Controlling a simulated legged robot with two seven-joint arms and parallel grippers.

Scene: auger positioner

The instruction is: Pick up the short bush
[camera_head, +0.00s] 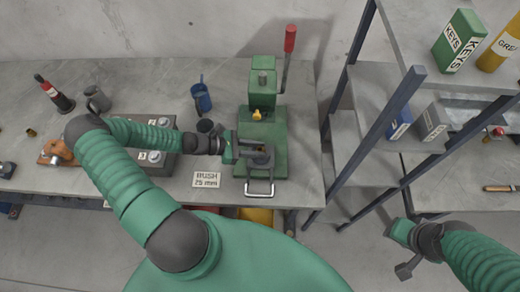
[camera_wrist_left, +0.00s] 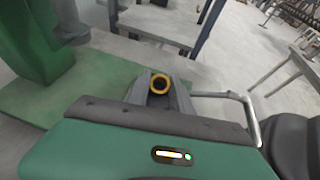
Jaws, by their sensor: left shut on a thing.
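A yellow ring-shaped bush (camera_wrist_left: 160,84) shows end-on in the left wrist view, between the grey fingers of my left gripper (camera_wrist_left: 158,92). Its length cannot be judged from this angle. In the head view my left gripper (camera_head: 261,156) is over the front part of the green press base (camera_head: 272,128) and hides most of what it holds. It is shut on the bush. My right gripper (camera_head: 392,230) is in the lower right, off the bench, far from the bush; its fingers are too small to read.
The green press (camera_head: 264,80) with a red-tipped lever (camera_head: 290,40) stands just behind. A metal handle (camera_head: 260,190) juts out at the bench front. A "BUSH 25 mm" sign (camera_head: 206,180), a blue cup (camera_head: 201,98) and a dark cup (camera_head: 206,126) are nearby. A shelf rack (camera_head: 378,130) stands right.

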